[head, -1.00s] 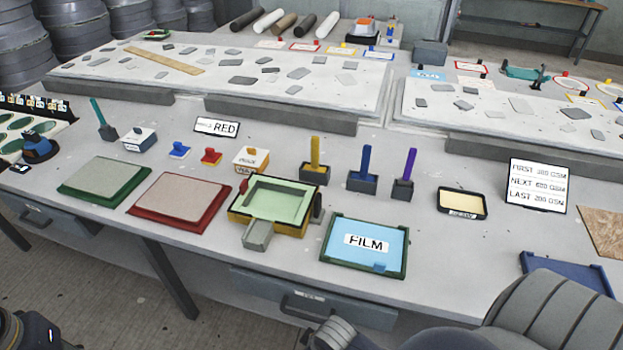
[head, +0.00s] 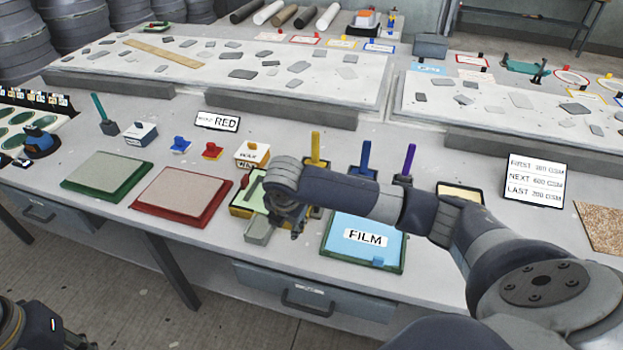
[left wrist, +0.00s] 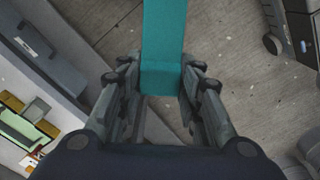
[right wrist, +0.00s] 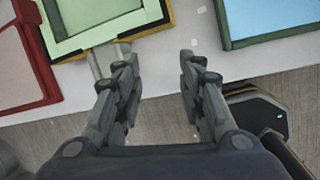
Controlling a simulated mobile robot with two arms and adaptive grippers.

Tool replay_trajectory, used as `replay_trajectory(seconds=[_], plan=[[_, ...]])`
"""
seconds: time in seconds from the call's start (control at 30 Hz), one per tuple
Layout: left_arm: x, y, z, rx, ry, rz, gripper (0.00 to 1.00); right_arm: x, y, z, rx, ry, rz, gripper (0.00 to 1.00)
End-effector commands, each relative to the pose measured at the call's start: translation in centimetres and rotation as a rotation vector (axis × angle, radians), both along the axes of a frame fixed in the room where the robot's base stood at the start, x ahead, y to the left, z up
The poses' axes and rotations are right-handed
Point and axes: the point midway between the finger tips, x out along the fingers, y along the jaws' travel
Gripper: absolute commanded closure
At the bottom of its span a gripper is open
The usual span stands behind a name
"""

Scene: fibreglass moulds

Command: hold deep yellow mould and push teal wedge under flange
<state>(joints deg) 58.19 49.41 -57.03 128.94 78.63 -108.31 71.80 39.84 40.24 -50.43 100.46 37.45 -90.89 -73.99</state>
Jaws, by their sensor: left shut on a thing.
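The deep yellow mould (head: 236,211), with a pale green inside, stands near the table's front edge, partly hidden by my right arm in the head view. In the right wrist view its green and yellow front corner (right wrist: 110,32) shows at the top. My right gripper (right wrist: 158,88) is open and empty, just in front of the mould; it also shows in the head view (head: 290,226). My left gripper (left wrist: 162,85) is shut on the teal wedge (left wrist: 163,35), held over the floor off the table's front. The mould's flange is hard to make out.
A grey block (head: 259,231) juts from the mould's front. A red-framed board (head: 190,215) lies to its left and the blue FILM tray (head: 345,255) to its right. Pots with upright handles stand behind. The drawer front (head: 310,290) is below.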

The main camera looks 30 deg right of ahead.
Motion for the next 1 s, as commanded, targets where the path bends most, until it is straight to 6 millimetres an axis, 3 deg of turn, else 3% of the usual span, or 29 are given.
replay_trajectory(seconds=[0.03, 0.2, 0.43, 0.67, 1.0], plan=[[0.0, 0.0, 0.1, 0.000, 0.000, 0.000, 0.91, 1.1, -1.9, 1.6, -0.050, 0.003, 0.035, 0.63], [0.0, 0.0, 0.2, 0.000, 0.000, 0.000, 0.91, 2.6, -6.4, 5.1, -0.164, 0.050, 0.136, 0.63], [0.0, 0.0, 0.3, 0.000, 0.000, 0.000, 0.91, 3.1, -9.1, 7.0, -0.219, 0.086, 0.188, 0.63], [0.0, 0.0, 0.7, 0.000, 0.000, 0.000, 0.91, 3.7, -9.9, 4.8, -0.222, 0.091, 0.190, 0.63], [0.0, 0.0, 1.5, 0.000, 0.000, 0.000, 0.91, 5.3, -11.8, -1.2, -0.221, 0.088, 0.191, 0.63]])
